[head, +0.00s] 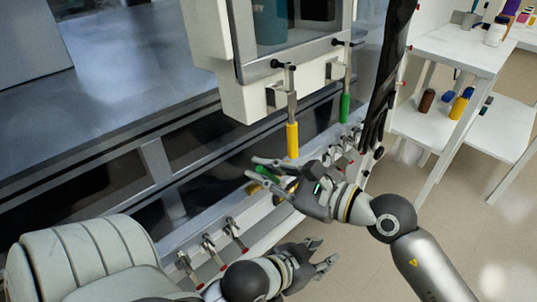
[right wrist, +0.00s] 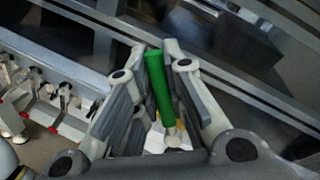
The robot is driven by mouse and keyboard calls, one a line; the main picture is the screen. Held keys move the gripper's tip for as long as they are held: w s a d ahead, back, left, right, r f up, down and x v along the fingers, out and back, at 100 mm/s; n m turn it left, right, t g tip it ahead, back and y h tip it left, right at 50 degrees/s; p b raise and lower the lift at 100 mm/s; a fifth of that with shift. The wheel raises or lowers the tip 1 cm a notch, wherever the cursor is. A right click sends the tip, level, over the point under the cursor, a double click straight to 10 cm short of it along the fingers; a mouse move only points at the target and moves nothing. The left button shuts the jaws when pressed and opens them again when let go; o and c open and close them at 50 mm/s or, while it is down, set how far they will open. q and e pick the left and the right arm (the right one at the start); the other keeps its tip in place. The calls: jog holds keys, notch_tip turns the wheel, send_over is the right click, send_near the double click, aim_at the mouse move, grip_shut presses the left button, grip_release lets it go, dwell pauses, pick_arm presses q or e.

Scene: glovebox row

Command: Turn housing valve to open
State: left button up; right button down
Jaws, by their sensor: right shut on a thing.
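A green handle (head: 266,173) sits between the fingers of my right gripper (head: 252,168). In the right wrist view the green handle (right wrist: 158,85) stands between the two fingers, with a metal stem at its lower end. My right gripper is shut on it. What the stem joins is hidden by the gripper. A yellow handle (head: 292,140) and another green handle (head: 345,107) hang on metal stems below the white housing (head: 265,97), apart from my grippers. My left gripper (head: 326,250) is low in the head view, empty, with its fingers apart.
Several small valves with red tips (head: 235,232) line the rail in front. A black glove (head: 385,85) hangs right of the housing. White shelves (head: 450,50) with bottles stand at the right. Floor (head: 480,215) shows clear at the lower right.

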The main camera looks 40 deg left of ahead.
jog(key=shift+f, duration=0.1)
dwell(0.4)
jog(key=c, duration=1.5)
grip_release()
jog(key=shift+o, duration=0.2)
jog(key=w+d+r, duration=0.1)
jog(key=d, duration=1.1)
jog(key=shift+w+r, duration=0.35)
jog(key=shift+a, duration=0.1)
